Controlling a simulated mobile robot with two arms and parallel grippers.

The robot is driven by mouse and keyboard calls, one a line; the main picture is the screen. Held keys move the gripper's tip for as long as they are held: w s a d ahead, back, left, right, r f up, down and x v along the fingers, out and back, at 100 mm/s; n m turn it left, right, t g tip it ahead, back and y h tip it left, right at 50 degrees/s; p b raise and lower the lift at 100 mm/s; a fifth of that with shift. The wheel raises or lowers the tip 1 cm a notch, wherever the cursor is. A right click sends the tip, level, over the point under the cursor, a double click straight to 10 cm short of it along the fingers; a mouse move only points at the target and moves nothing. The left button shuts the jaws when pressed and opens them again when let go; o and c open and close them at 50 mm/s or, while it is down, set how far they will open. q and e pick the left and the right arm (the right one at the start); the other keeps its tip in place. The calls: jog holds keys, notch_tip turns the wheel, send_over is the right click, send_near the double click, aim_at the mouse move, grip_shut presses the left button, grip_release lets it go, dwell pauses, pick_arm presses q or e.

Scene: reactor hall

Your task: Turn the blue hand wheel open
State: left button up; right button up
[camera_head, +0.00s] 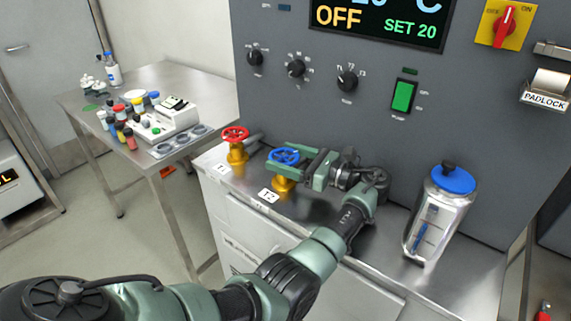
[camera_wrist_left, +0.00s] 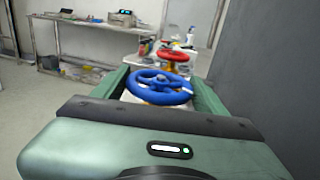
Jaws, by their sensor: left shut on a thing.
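The blue hand wheel (camera_head: 285,156) sits on a brass valve body (camera_head: 282,184) on the metal bench, behind a label that seems to read T2. My left gripper (camera_head: 296,163) reaches it from the right, its two green fingers on either side of the wheel. In the left wrist view the blue wheel (camera_wrist_left: 158,86) lies between the fingers, and the gripper is shut on it. The valve body under the wheel is mostly hidden there. My right gripper is not in view.
A red hand wheel (camera_head: 236,134) stands just left of the blue one. The grey control panel (camera_head: 300,110) rises close behind. A side table (camera_head: 180,80) holds bottles and jars.

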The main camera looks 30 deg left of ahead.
aim_at(285, 155)
pick_arm(q)
jog(key=shift+r+n+g, duration=0.1)
jog(key=shift+n+g, duration=0.2)
jog(key=shift+g, duration=0.2)
jog(key=o, duration=1.4)
jog(key=shift+c, duration=0.2)
notch_tip(285, 155, up, 20)
jog(key=shift+b, duration=0.4)
